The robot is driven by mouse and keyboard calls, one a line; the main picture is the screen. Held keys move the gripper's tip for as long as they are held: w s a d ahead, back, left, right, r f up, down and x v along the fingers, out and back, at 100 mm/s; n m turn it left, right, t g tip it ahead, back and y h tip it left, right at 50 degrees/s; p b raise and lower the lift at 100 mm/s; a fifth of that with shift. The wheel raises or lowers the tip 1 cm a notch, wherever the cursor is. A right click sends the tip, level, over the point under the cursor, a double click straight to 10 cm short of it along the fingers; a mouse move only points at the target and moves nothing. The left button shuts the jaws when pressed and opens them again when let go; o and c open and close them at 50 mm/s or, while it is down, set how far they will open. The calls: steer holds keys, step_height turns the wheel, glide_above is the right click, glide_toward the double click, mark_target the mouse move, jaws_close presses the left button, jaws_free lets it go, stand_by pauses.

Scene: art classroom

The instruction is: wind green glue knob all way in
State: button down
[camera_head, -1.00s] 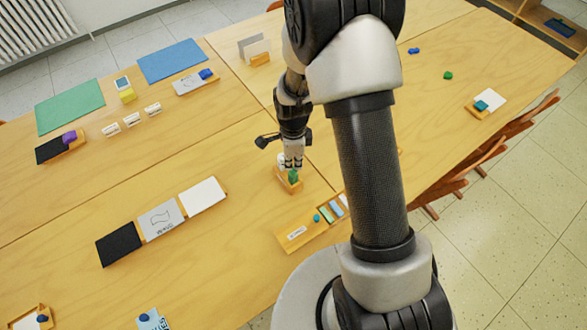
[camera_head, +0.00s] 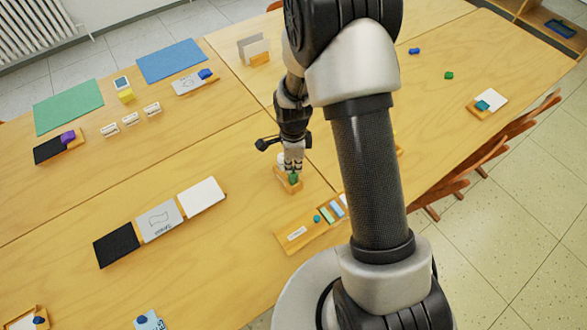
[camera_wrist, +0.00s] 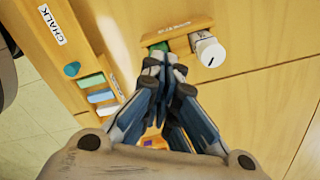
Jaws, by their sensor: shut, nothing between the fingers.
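A small wooden holder (camera_head: 291,188) with a label stands on the table in the head view. It also shows at the top of the wrist view (camera_wrist: 182,33). A green piece (camera_head: 293,178), seemingly the glue knob, sits in it. In the wrist view the green piece (camera_wrist: 158,46) is partly hidden behind my fingertips. My gripper (camera_head: 292,166) is shut and empty, pointing down at the green piece. In the wrist view its fingertips (camera_wrist: 160,62) are together just in front of it; I cannot tell whether they touch it. A white cylinder with a dark mark (camera_wrist: 208,50) sits beside the green piece.
A wooden chalk tray (camera_head: 298,236) with coloured sticks lies close by; its CHALK label (camera_wrist: 52,24) shows in the wrist view. Black, grey and white panels (camera_head: 160,221) lie to the left. Table around the holder's left side is clear.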

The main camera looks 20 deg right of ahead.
steer(key=shift+r, duration=0.3)
steer(key=shift+r+p, duration=0.25)
steer(key=shift+p, duration=0.15)
steer(key=c, duration=2.3)
jaws_free()
steer(key=o, duration=1.7)
